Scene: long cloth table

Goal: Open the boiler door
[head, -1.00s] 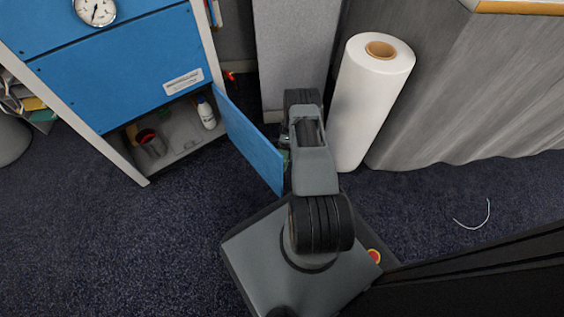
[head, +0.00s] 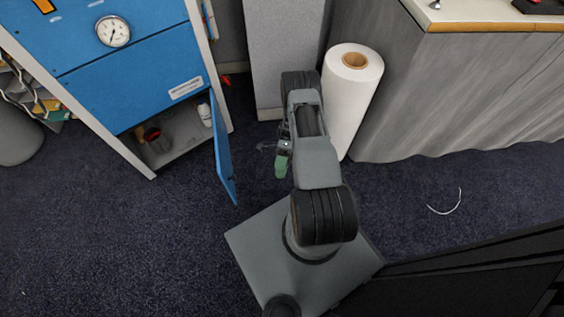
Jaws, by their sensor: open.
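The boiler (head: 150,65) is a blue cabinet with pale edge posts and a round gauge, at the upper left of the head view. Its lower blue door (head: 225,158) stands swung out toward me on its right side, seen nearly edge-on. The compartment (head: 180,140) behind it is exposed, with a dark red-and-grey can (head: 155,138) and a white bottle (head: 205,113) inside. My gripper (head: 272,150) is partly hidden by my arm. It is to the right of the door, apart from it and empty, with a green part showing.
A large white roll (head: 351,100) stands upright just right of my arm. A grey panel (head: 275,50) is behind it. A cloth-draped table (head: 450,95) fills the right. A thin white cord (head: 445,205) lies on the carpet. The carpet before the boiler is clear.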

